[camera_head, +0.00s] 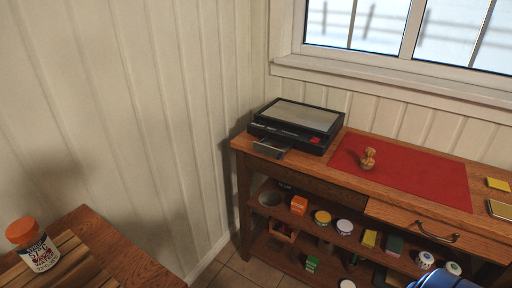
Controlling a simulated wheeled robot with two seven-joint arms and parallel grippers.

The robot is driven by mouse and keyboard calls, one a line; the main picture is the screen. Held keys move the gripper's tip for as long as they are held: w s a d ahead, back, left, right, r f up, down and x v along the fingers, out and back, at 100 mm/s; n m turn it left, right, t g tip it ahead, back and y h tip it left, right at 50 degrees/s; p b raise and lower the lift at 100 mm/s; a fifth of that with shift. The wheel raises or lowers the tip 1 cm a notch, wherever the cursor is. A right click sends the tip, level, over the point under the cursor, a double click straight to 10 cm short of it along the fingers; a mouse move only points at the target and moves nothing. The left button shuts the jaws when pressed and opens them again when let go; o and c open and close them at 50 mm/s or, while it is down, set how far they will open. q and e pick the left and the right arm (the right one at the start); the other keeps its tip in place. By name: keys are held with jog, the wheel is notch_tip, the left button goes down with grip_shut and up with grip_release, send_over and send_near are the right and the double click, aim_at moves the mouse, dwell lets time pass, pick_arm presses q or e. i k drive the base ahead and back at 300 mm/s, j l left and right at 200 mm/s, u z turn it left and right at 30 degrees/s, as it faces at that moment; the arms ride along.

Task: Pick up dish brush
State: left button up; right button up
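A small tan, wooden-looking object with a rounded knob (368,158) stands on the red mat (420,172) on top of the wooden sideboard. It looks like the dish brush, but it is too small to be sure. Neither of my grippers shows in the head view, so nothing tells whether they are open or shut.
A black tray-like box (296,122) sits on the sideboard's left end. Yellow pads lie at its right end. The lower shelves hold several small tins and boxes. A jar with an orange lid (34,244) stands on a wooden table (140,262) at lower left.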

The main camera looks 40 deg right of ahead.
aim_at(367, 162)
jog(key=z, duration=1.95)
jog(key=i, duration=0.05)
